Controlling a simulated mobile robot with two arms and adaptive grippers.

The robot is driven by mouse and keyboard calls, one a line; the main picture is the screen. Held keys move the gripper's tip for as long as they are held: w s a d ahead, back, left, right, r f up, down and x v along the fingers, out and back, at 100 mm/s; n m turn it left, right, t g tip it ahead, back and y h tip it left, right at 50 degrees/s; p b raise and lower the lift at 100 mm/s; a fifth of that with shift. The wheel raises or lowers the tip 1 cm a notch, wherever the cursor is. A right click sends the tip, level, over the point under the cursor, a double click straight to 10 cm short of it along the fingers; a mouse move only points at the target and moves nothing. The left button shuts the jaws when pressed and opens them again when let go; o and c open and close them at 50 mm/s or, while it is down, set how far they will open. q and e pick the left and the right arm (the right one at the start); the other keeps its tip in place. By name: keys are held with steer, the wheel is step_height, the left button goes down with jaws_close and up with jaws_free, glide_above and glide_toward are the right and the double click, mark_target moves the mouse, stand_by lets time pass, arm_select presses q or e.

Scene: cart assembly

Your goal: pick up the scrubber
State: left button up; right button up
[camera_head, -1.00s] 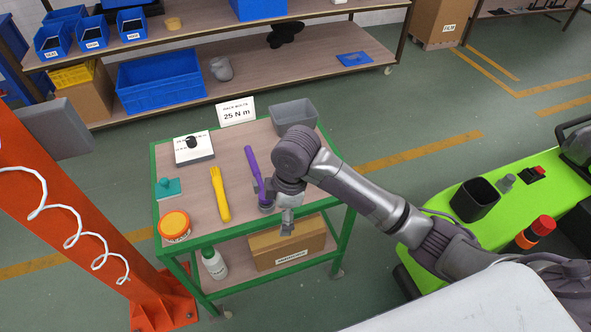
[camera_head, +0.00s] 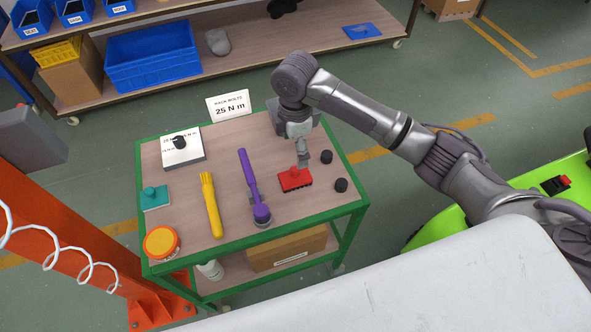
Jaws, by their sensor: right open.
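The red scrubber (camera_head: 295,180), a block with dark bristles along its lower edge, lies on the right half of the green-framed cart's top (camera_head: 240,216). My right gripper (camera_head: 302,162) is open and points down just above and behind the scrubber's raised middle. Its fingertips overlap the top of the scrubber in the picture, and I cannot tell whether they touch it. My left gripper is not in view.
A purple wrench-like tool (camera_head: 248,178), a yellow flashlight (camera_head: 211,205), a teal block with a knob (camera_head: 154,198) and an orange tub (camera_head: 161,243) lie to the left. Two black knobs (camera_head: 326,157) (camera_head: 341,185) lie right. A "25 N m" sign (camera_head: 229,105) stands behind.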

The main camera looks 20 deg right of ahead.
mark_target(295, 169)
steer(key=f, duration=0.4)
steer(key=shift+s+a+f, duration=0.1)
steer(key=shift+s+f, duration=0.15)
steer(key=shift+f, duration=0.45)
steer(key=shift+w+f, duration=0.1)
steer(key=shift+f, duration=0.15)
step_height(295, 169, down, 4)
steer(key=shift+f+p, duration=0.15)
steer(key=shift+p, duration=0.55)
steer(key=shift+f, duration=0.4)
steer(key=c, duration=1.3)
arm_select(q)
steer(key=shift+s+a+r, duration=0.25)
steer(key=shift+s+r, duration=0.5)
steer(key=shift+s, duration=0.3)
